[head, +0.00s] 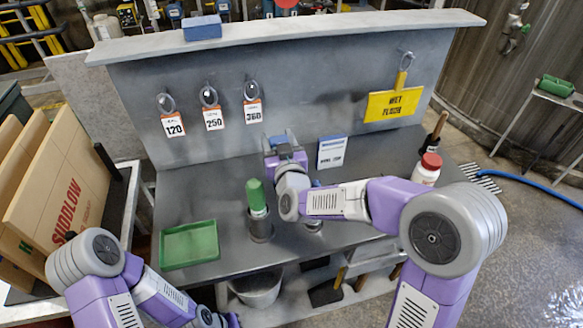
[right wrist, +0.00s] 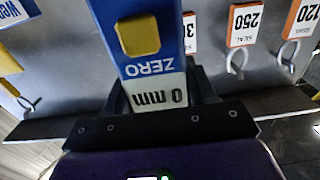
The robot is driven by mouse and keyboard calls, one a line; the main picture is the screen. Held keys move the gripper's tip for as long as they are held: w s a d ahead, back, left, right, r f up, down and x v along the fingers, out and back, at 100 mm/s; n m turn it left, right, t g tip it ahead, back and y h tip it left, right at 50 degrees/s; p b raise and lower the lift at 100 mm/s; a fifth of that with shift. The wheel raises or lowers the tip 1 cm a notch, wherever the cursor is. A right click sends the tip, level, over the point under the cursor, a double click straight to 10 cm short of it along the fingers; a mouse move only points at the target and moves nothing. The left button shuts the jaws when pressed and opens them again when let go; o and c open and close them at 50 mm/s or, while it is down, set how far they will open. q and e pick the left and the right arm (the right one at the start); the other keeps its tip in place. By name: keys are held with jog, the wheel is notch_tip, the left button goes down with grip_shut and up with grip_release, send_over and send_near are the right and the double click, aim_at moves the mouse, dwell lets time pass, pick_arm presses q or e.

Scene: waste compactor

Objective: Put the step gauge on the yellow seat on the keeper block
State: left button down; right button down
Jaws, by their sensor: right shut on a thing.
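My right gripper (head: 279,142) is at the back of the grey bench, close to the upright panel. In the right wrist view its dark fingers (right wrist: 163,92) are shut on a blue and white piece marked ZERO and 0 mm, apparently the step gauge (right wrist: 160,64). The piece has a raised yellow square on its blue part. In the head view the gripper and arm hide most of it. I cannot pick out the keeper block or its yellow seat for sure. A plain blue block (head: 202,28) lies on the panel's top ledge. My left gripper is out of view.
Tags 120 (head: 174,124), 250 (head: 214,119) and 360 (head: 253,111) hang on the panel, with a yellow sign (head: 392,104) at right. A blue-topped card (head: 332,152), a green-topped cylinder (head: 257,198), a green tray (head: 189,244) and a white bottle (head: 426,170) are on the bench.

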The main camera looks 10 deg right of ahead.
notch_tip(320, 180, down, 6)
jog(key=shift+s+r+b, duration=0.1)
jog(key=shift+s+b, duration=0.05)
jog(key=shift+b, duration=0.7)
jog(key=c, duration=0.8)
grip_release()
jog(key=shift+f, duration=0.2)
jog(key=shift+o, duration=0.8)
jog(key=shift+r, duration=0.1)
